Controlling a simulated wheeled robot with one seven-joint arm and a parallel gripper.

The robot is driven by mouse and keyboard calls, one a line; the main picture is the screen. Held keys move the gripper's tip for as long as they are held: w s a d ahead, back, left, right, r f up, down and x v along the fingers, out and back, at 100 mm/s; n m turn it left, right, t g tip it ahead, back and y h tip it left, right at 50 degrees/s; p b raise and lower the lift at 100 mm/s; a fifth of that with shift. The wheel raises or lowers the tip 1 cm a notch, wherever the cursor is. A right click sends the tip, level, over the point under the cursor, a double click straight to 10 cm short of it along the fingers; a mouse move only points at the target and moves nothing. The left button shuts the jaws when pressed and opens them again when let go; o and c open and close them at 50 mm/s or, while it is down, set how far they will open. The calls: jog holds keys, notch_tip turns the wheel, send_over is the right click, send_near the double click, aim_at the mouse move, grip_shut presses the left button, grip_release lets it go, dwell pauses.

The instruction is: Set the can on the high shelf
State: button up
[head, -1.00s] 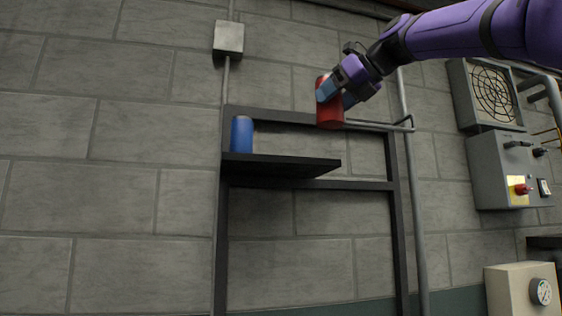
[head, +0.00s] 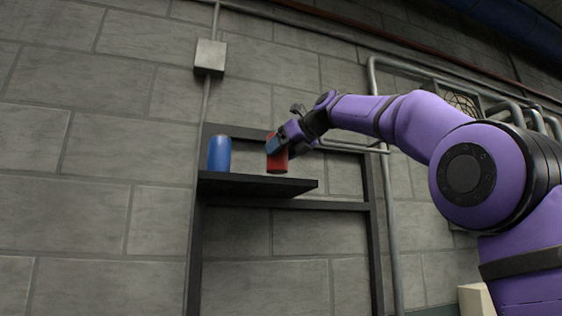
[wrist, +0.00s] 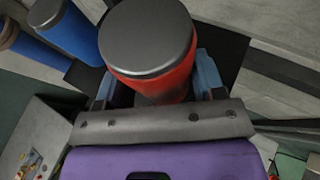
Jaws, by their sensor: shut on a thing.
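A red can (head: 277,163) is upright in my gripper (head: 276,146), just above the right part of the dark shelf (head: 258,186). In the head view I cannot tell whether its base touches the shelf. The wrist view shows the can's grey lid (wrist: 147,36) and red side between the two blue fingers (wrist: 155,82), which are shut on it. The black shelf board also shows behind the can in the wrist view (wrist: 222,48).
A blue can (head: 219,154) stands on the left end of the shelf, apart from the red can. A dark frame (head: 196,255) holds the shelf against the block wall. A grey pipe (head: 395,240) runs down on the right. A grey box (head: 210,57) is on the wall above.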

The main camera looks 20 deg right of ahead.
aim_at(286, 158)
jog(key=shift+f, duration=1.4)
jog(key=o, duration=1.2)
jog(key=shift+f, duration=0.1)
jog(key=v, duration=1.2)
